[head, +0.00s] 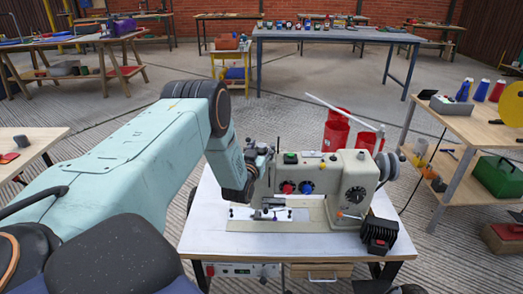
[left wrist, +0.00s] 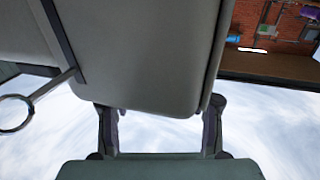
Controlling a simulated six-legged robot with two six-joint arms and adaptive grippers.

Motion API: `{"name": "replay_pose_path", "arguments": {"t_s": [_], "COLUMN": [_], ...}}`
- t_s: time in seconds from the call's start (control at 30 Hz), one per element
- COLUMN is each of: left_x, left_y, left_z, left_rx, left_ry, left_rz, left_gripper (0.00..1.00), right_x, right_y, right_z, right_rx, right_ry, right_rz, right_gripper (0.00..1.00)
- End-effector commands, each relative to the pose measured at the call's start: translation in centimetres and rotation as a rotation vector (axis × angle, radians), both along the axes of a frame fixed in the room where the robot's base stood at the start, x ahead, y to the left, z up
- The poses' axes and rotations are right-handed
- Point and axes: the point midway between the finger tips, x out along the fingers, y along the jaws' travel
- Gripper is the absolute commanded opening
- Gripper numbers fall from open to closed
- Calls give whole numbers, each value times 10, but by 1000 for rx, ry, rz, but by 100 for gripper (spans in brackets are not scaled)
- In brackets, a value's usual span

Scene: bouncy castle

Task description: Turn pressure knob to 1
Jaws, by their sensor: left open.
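A cream sewing machine (head: 325,172) stands on a white-topped table (head: 210,232) in the head view. Its front carries a red knob (head: 287,188), a blue knob (head: 306,187) and a larger black dial (head: 355,195). I cannot tell which is the pressure knob, and no numbers are readable. My left gripper (head: 262,158) is at the machine's left end, close to its head; whether it touches is unclear. In the left wrist view the fingers of my left gripper (left wrist: 160,130) are spread apart, with a grey body (left wrist: 150,60) filling the view beyond them. My right gripper is not seen.
Red containers (head: 337,130) stand behind the machine. A black ribbed box (head: 380,232) sits at the table's front right. A wooden bench (head: 470,130) with spools and a green box (head: 497,177) stands to the right. The floor behind is mostly open.

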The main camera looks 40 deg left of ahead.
Motion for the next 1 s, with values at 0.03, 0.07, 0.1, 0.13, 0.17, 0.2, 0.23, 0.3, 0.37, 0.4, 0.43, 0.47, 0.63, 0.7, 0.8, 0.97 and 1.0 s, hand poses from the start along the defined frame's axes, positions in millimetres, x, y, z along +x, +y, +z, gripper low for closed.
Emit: {"name": "replay_pose_path", "arguments": {"t_s": [0.03, 0.07, 0.1, 0.13, 0.17, 0.2, 0.23, 0.3, 0.37, 0.4, 0.43, 0.47, 0.63, 0.7, 0.8, 0.97, 1.0], "left_x": [1, 2, 2, 2, 2, 2, 3, 3, 3, 3, 3, 3, 3, 3, 3, 3, 3], "left_y": [0, 1, 1, 1, 1, 1, 1, 1, 1, 1, 1, 1, 1, 1, 1, 1, 1], "left_z": [0, 0, 0, 0, 0, 0, 1, 0, 0, 0, 0, 0, 0, 0, 0, 0, 0], "left_rx": [0, 0, 0, 0, 0, 0, 0, 0, 0, 0, 0, 0, 0, 0, 0, 0, 0], "left_ry": [0, -1, -1, -1, -1, -1, -1, -1, -1, -1, -1, -1, -1, -1, -1, -1, -1], "left_rz": [0, 0, 0, 0, 0, 0, 0, 0, 0, 0, 0, 0, 0, 0, 0, 0, 2], "left_gripper": [54, 54, 54, 54, 54, 54, 54, 48, 43, 40, 37, 35, 20, 15, 6, 0, 0], "right_x": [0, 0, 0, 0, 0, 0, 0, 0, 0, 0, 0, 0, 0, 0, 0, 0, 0], "right_y": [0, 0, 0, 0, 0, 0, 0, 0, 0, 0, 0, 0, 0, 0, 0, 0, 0], "right_z": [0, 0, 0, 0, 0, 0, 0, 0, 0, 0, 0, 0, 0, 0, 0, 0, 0], "right_rx": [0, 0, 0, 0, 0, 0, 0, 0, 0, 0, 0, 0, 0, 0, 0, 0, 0], "right_ry": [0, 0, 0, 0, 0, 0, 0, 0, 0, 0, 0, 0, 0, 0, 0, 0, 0], "right_rz": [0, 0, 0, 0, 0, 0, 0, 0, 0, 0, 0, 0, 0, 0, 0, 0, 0], "right_gripper": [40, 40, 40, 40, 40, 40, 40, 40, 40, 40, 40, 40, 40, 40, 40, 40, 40]}}
